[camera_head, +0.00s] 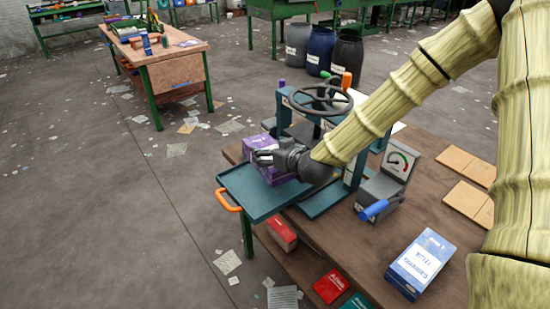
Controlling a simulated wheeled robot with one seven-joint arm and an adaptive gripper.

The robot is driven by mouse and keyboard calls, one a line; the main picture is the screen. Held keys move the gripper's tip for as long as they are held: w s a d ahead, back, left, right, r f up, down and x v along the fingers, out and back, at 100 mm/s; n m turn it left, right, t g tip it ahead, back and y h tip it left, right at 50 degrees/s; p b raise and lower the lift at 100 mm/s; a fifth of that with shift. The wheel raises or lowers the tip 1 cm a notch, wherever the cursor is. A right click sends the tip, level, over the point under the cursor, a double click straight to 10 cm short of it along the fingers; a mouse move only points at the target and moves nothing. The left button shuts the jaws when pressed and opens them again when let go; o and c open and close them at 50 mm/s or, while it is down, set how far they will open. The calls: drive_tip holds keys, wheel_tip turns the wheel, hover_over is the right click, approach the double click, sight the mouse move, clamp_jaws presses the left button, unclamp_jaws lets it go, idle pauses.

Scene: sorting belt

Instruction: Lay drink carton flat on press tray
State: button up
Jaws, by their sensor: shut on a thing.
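A purple carton (257,143) is in my gripper (263,157), with purple showing above and below the dark fingers. My gripper is shut on it, and the fingers hide its middle. The carton is over or at the back part of the teal press tray (238,187); I cannot tell whether it touches the tray. The tray is pulled out to the left of the press and has an orange handle (228,200). Its front left part is bare.
The press handwheel (320,99) stands close behind my wrist. A gauge box (389,172) with a blue-handled lever is right of the press. A blue-and-white carton (420,263) lies on the bench at front right. Brown boards (467,166) lie at far right.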

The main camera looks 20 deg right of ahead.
drive_tip(key=w+d+n+b, duration=0.1)
drive_tip(key=b, duration=0.2)
drive_tip(key=shift+w+d+y, duration=0.35)
drive_tip(key=shift+d+y, duration=0.05)
drive_tip(key=shift+w+d+r+g+b, duration=0.1)
drive_tip(key=shift+d+r+g+b, duration=0.1)
drive_tip(key=shift+d+g+b, duration=0.15)
drive_tip(key=shift+a+f+b, duration=0.15)
drive_tip(key=shift+f+b, duration=2.3)
drive_tip(key=shift+f, duration=1.1)
drive_tip(key=shift+f, duration=0.35)
drive_tip(key=o, duration=0.8)
drive_tip(key=shift+v, duration=6)
